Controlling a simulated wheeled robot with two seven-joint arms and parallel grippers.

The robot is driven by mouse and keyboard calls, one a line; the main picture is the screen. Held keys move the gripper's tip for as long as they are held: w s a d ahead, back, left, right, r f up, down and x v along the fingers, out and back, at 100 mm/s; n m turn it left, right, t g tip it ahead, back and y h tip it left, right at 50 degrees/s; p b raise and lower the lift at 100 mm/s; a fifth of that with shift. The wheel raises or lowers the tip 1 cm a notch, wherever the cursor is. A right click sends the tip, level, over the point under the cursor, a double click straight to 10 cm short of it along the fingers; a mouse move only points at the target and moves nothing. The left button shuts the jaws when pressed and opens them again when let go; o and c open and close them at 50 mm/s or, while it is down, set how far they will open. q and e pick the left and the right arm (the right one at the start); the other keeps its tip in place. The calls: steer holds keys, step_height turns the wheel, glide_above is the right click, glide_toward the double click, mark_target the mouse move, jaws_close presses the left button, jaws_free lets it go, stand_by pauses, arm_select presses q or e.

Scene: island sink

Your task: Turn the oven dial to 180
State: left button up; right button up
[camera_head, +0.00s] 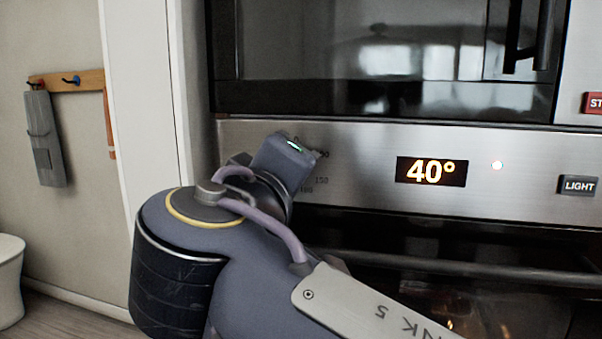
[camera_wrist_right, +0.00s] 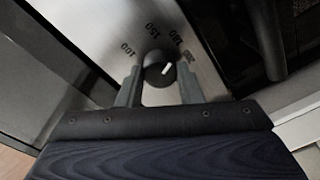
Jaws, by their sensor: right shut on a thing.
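The oven dial (camera_wrist_right: 156,74) is a round black knob with a short white mark, on the steel control panel. Numbers 100, 150 and 180 curve around it in the right wrist view, with another mark too blurred to read. My right gripper (camera_wrist_right: 158,84) is shut on the dial, one finger on each side. In the head view my right arm and wrist hide the dial, and only part of its scale shows. The oven display (camera_head: 432,171) reads 40° in yellow. My left gripper is not in view.
A small lit light (camera_head: 497,165) and a LIGHT button (camera_head: 579,185) sit right of the display. The oven handle (camera_head: 450,267) runs below the panel. A dark glass-fronted appliance (camera_head: 400,60) is above. A wooden hook rail (camera_head: 75,81) hangs on the left wall.

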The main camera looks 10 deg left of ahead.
steer(key=shift+f, duration=0.1)
steer(key=o, duration=1)
steer(key=s, duration=0.8)
steer(key=shift+p, duration=0.4)
